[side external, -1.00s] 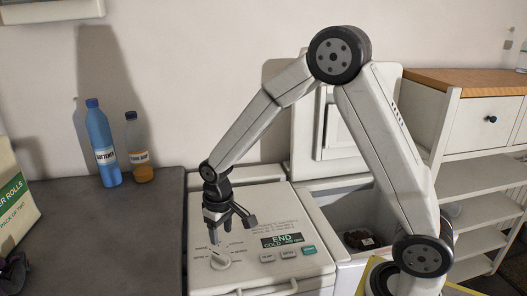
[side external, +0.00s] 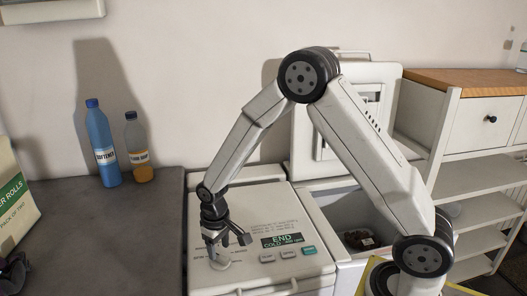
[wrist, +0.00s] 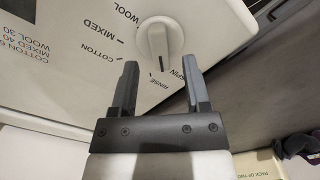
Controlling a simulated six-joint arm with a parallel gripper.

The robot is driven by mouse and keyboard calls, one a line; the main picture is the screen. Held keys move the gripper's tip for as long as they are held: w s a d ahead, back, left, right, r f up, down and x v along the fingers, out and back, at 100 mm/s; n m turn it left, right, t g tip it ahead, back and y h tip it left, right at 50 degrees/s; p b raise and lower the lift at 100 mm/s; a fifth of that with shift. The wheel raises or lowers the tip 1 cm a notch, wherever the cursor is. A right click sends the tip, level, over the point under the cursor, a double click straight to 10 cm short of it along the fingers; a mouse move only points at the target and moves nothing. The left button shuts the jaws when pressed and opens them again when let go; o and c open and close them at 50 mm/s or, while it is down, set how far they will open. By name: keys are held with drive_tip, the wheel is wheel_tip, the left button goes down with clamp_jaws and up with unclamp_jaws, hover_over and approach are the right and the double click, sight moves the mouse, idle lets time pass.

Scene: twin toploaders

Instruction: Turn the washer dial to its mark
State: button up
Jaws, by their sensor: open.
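The washer dial (side external: 219,263) is a pale round knob with a raised grip on the white control panel. In the wrist view the dial (wrist: 153,40) has a dark pointer line at its near end, towards the RINSE and SPIN labels. WOOL, MIXED and COTTON are printed around it. My gripper (side external: 226,241) is pointed down just above the dial in the side view, partly covering the panel print. In the wrist view my gripper (wrist: 160,66) is open and empty, its fingertips either side of the dial's near end. I see no contact. I cannot tell which mark is meant.
The washer display (side external: 282,240) reads END and COLD, with several buttons (side external: 288,254) below. The second machine's open tub (side external: 345,225) is to the right. A blue softener bottle (side external: 104,145) and an orange-filled bottle (side external: 138,150) stand on the grey counter (side external: 110,225) at left.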

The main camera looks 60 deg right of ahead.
sight(220, 259)
drive_tip(key=shift+f, duration=1.4)
drive_tip(key=shift+c, duration=0.2)
clamp_jaws()
